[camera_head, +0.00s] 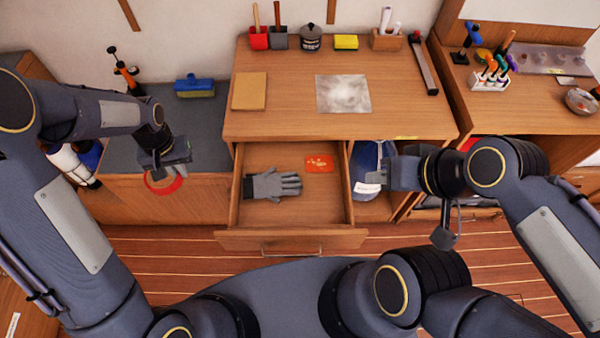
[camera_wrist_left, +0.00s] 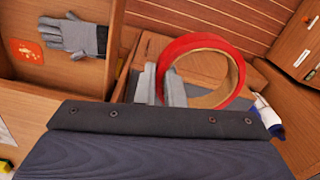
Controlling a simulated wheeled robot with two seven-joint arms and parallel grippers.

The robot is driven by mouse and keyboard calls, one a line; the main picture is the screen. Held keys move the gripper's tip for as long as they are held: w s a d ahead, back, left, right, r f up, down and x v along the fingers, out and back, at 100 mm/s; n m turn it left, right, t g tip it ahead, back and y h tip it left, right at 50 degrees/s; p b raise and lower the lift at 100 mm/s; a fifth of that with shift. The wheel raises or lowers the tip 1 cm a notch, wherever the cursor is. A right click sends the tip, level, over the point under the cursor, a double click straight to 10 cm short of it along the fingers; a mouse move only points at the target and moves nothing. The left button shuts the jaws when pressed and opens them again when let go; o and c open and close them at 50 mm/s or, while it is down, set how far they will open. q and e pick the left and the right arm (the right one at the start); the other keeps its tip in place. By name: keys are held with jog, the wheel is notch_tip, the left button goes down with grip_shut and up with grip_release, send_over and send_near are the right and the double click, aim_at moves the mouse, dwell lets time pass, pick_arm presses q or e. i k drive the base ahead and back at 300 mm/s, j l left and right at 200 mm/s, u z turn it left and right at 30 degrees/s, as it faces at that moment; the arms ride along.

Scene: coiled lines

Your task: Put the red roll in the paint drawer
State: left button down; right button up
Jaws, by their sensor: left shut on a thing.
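The red roll (camera_head: 172,187) is a red ring of tape with a tan inside. My left gripper (camera_head: 166,168) is shut on its rim and holds it left of the desk, in front of the grey-topped cabinet. In the left wrist view the roll (camera_wrist_left: 198,42) hangs tilted from the two grey fingers (camera_wrist_left: 160,88). A drawer (camera_head: 290,240) under the desk stands pulled open, to the right of the roll. I see no label naming it as the paint drawer. My right gripper (camera_head: 384,175) is right of the drawer; its finger gap is not clear.
In the drawer lie a grey glove (camera_head: 273,185) and an orange packet (camera_head: 319,163); its front part is bare. A blue object (camera_head: 366,165) stands right of the drawer. The desk top (camera_head: 290,120) above overhangs the drawer's back. A blue brush (camera_head: 194,87) lies on the cabinet.

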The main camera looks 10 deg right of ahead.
aim_at(324, 209)
jog(key=l+u, duration=0.25)
jog(key=l, duration=0.35)
jog(key=l+u, duration=0.2)
jog(key=l, duration=0.4)
jog(key=k+l+u, duration=0.25)
jog(key=l, duration=0.35)
jog(key=i+l+u, duration=0.1)
jog(key=l, duration=0.15)
jog(key=i+l+u, duration=0.1)
jog(key=l, duration=0.15)
